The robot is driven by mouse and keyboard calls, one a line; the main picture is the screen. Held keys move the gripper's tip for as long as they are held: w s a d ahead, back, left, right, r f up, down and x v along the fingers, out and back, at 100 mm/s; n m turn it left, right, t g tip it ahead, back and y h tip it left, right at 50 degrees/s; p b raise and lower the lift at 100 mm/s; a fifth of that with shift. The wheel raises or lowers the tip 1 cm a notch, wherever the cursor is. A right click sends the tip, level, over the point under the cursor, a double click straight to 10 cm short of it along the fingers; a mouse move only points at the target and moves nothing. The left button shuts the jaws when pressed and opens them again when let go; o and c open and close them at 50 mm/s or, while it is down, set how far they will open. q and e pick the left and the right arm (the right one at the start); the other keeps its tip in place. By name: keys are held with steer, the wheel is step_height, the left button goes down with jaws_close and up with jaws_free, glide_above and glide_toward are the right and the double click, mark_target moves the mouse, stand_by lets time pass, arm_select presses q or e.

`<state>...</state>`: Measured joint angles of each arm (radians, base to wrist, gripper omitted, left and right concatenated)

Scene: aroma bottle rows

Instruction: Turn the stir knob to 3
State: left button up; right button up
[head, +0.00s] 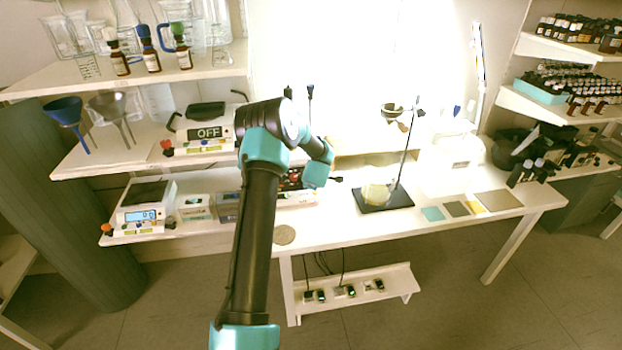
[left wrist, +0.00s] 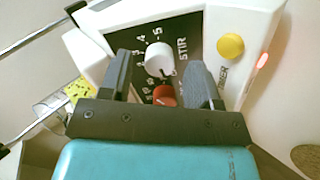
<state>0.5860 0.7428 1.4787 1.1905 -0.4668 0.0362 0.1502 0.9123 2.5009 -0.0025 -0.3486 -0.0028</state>
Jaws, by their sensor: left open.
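The stir knob (left wrist: 158,57) is a round white dial on the dark panel (left wrist: 190,25) of a white device, with the word STIR beside it and printed numbers around it. A small dark mark shows at its lower edge; I cannot tell which number it is set to. My left gripper (left wrist: 156,66) is open, with one finger on each side of the white knob; contact is not clear. A red knob (left wrist: 163,95) sits nearer the gripper, partly hidden. In the head view the device (head: 297,199) is mostly hidden behind my left arm. My right gripper is not in view.
A yellow button (left wrist: 230,46) is right of the panel. On the table, a stand with a dark base (head: 369,207) holds a round flask (head: 376,193). A scale (head: 146,205) stands at left. The table front between the stand and the device is clear.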

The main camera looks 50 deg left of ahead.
arm_select(q)
steer(key=shift+w+a+f, duration=0.3)
steer(key=shift+a+f, duration=0.1)
steer(key=shift+c, duration=0.5)
steer(key=c, duration=0.8)
